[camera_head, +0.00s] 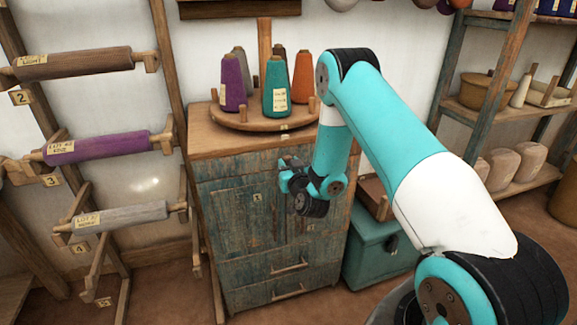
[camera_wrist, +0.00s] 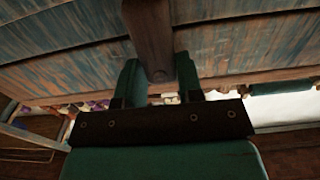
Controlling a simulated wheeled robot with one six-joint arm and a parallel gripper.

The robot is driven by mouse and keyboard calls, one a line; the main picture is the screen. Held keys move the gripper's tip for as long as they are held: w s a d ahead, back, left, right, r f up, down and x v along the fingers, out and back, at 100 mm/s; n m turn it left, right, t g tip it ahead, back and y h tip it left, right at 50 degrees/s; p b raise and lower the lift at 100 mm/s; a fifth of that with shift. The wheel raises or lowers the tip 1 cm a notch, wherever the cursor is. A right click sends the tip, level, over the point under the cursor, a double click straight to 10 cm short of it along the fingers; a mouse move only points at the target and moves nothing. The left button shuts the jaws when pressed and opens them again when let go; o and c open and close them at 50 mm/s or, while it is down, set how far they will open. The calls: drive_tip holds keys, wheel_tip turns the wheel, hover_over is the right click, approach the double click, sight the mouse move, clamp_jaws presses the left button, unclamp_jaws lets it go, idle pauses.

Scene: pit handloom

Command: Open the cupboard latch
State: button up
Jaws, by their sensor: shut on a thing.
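The cupboard (camera_head: 240,225) is a weathered blue wooden cabinet with a brown top, two doors and drawers with wooden pulls below. My gripper (camera_head: 287,174) is at the upper front of its doors. In the wrist view, the two teal fingers of my gripper (camera_wrist: 157,85) stand on either side of a brown wooden bar, which looks like the latch (camera_wrist: 150,35), and are shut on it. The blue planks (camera_wrist: 60,40) of the cupboard front run behind the bar. The latch is hidden behind my gripper in the head view. The doors look closed.
A round wooden stand (camera_head: 250,121) with several coloured thread cones sits on the cupboard top. A rack of yarn rollers (camera_head: 110,146) stands at the left. A teal chest (camera_head: 370,245) is close at the right, beside shelves (camera_head: 510,110).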

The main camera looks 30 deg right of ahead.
drive_tip(key=shift+f+m+b, duration=0.1)
drive_tip(key=shift+m+b, duration=3.25)
drive_tip(key=shift+m, duration=5.65)
drive_tip(key=shift+s, duration=0.1)
drive_tip(key=o, duration=0.9)
drive_tip(key=shift+o, duration=0.2)
